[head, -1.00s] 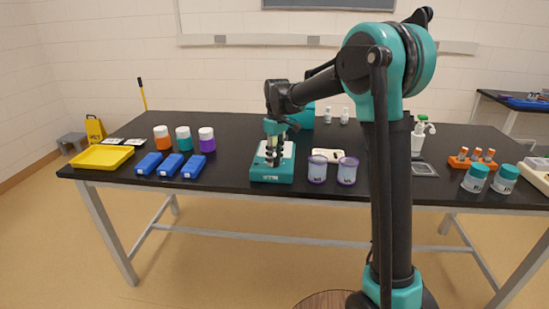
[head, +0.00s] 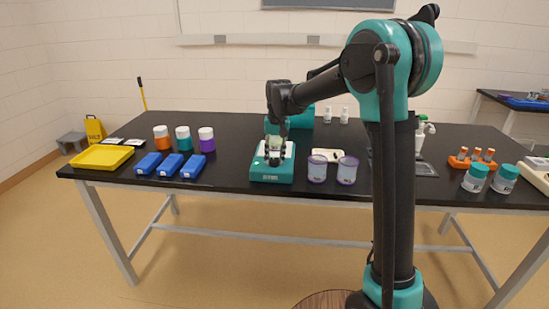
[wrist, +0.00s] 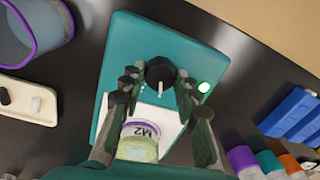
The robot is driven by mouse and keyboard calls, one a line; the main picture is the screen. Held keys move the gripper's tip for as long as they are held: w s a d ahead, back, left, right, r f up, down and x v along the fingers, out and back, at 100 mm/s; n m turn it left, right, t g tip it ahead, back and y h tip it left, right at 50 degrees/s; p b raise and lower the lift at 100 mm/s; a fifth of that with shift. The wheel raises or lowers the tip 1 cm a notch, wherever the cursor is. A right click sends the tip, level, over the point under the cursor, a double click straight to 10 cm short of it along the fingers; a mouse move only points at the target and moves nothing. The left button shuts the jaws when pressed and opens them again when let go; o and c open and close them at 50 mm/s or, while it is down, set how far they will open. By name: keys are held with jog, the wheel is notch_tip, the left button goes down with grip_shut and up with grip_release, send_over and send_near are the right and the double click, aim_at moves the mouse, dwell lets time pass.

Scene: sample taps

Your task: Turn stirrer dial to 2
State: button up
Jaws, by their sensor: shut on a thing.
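The stirrer (head: 272,178) is a teal box with a white top plate, near the front edge of the black table. In the wrist view its black dial (wrist: 160,70) has a white pointer line aimed toward the bottom of the picture. A jar marked M2 (wrist: 138,141) stands on the white plate, partly between my finger links. My gripper (wrist: 158,78) is shut on the dial, one finger on each side. In the head view my gripper (head: 275,158) is low over the stirrer, and the dial is hard to make out.
Two purple-rimmed cups (head: 317,170) (head: 347,171) stand close to the right of the stirrer, with a small white tray (head: 326,154) behind. Blue boxes (head: 170,165) and several lidded jars (head: 184,139) are to the left. Bare table lies between these and the stirrer.

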aim_at(276, 160)
jog(key=m, duration=0.4)
jog(key=shift+m, duration=2.2)
jog(key=o, duration=1.2)
jog(key=shift+c, duration=0.2)
jog(key=shift+s+r, duration=0.1)
jog(key=shift+r, duration=0.05)
notch_tip(276, 160, up, 12)
jog(key=shift+s+d, duration=0.2)
jog(key=shift+d, duration=0.05)
jog(key=shift+d+f, duration=0.1)
jog(key=shift+f, duration=0.1)
